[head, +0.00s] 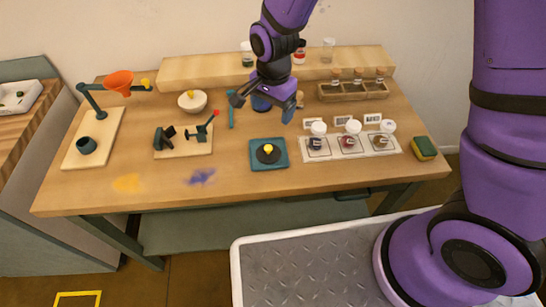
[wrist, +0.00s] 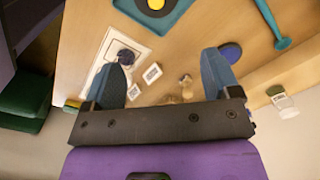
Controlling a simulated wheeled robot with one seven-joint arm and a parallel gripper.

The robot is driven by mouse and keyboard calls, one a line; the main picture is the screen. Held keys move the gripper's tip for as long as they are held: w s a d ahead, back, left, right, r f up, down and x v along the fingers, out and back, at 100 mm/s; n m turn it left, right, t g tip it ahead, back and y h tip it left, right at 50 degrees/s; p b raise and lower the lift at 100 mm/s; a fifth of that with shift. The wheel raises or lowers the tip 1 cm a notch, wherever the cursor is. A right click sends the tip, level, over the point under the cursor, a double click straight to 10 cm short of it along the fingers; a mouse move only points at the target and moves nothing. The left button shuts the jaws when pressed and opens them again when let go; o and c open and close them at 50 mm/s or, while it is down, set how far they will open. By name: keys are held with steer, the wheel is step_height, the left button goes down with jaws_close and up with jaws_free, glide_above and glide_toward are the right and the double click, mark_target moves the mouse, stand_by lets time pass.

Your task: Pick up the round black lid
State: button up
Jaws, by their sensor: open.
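In the wrist view the lid (wrist: 142,6) shows at the top edge, partly cut off, on the teal mat (wrist: 178,20). My gripper (head: 262,108) is open and empty, above the table and farther back than the lid. In the wrist view its two blue fingers (wrist: 168,62) are wide apart, with the lid beyond them.
A white card (head: 335,152) with several small jars lies right of the mat. A green-yellow sponge (head: 424,148) is at the right edge. A teal spoon-like tool (head: 231,112), a white bowl (head: 192,103) and a stand board (head: 184,147) are left. A wooden jar rack (head: 353,91) stands behind.

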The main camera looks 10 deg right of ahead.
mark_target(268, 147)
steer(key=shift+m, duration=0.3)
steer(key=f, duration=0.1)
steer(key=s+a+f, duration=0.1)
steer(key=f, duration=0.1)
steer(key=shift+s+a+f, duration=0.2)
steer(key=shift+f, duration=0.05)
steer(key=shift+w+f, duration=0.1)
steer(key=shift+f, duration=5.2)
steer(key=c, duration=0.5)
